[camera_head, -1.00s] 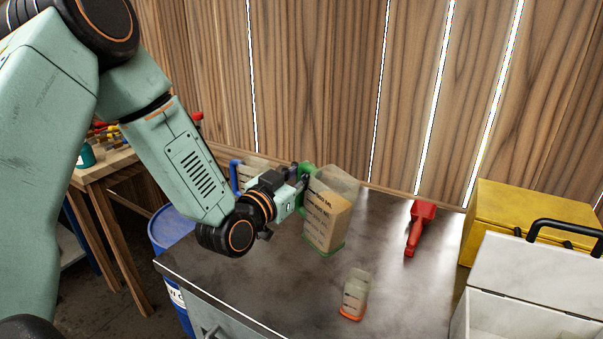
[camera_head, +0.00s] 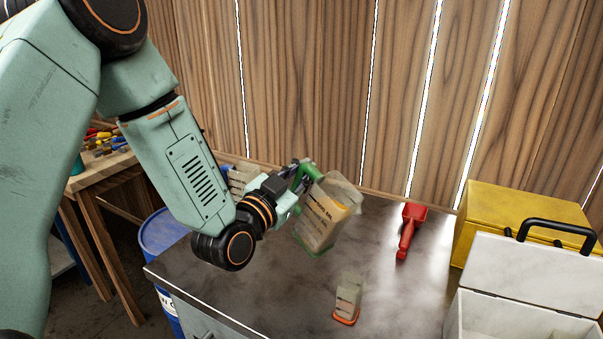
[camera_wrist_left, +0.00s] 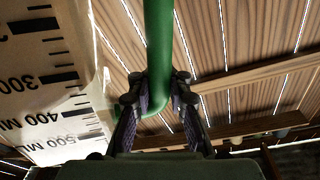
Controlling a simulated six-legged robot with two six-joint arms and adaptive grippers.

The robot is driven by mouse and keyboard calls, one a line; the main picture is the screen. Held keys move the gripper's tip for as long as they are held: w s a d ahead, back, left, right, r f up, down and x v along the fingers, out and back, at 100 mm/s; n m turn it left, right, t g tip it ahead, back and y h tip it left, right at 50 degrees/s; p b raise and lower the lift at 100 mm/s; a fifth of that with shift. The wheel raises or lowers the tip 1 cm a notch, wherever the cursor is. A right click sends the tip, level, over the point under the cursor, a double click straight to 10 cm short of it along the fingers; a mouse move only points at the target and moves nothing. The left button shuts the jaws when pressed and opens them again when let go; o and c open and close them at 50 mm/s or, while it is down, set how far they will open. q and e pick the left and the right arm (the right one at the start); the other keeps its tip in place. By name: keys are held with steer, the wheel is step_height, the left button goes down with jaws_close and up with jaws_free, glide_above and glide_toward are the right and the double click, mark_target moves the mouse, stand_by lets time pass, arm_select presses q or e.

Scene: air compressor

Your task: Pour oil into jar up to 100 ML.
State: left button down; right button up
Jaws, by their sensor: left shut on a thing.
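A large clear measuring jug (camera_head: 322,222) with a green handle and green base holds yellowish oil. My left gripper (camera_head: 298,177) is shut on its green handle, and the jug is tilted to the right above the workbench. In the left wrist view the handle (camera_wrist_left: 158,60) passes between the fingers (camera_wrist_left: 155,98), and the jug wall (camera_wrist_left: 45,85) shows marks for 300, 400 and 500 ML. A small clear jar (camera_head: 348,295) with an orange base stands upright on the bench, in front and to the right of the jug. Its fill level is too small to read. My right gripper is not in view.
Another clear jug (camera_head: 240,179) with a blue part stands behind my left wrist. A red tool (camera_head: 408,228), a yellow box (camera_head: 520,220) and an open white box (camera_head: 530,268) are to the right. The dark workbench (camera_head: 250,300) is clear around the jar.

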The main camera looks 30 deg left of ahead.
arm_select(q)
steer(key=m, duration=0.1)
steer(key=d+r+m+t, duration=0.1)
steer(key=m, duration=0.1)
steer(key=shift+s+r+h, duration=0.15)
steer(key=shift+s+h, duration=0.05)
steer(key=shift+h, duration=0.2)
steer(key=shift+s+d+m+b, duration=0.25)
steer(key=shift+m+b, duration=0.3)
steer(key=shift+m, duration=0.35)
steer(key=shift+w, duration=0.1)
steer(key=shift+s+r+m, duration=0.25)
steer(key=shift+r+m, duration=0.05)
steer(key=shift+r, duration=0.05)
steer(key=shift+s+d+r+m+h+p, duration=0.1)
steer(key=shift+d+r+m+h+p, duration=0.25)
steer(key=shift+d+r+m+h, duration=0.25)
stand_by(5.3)
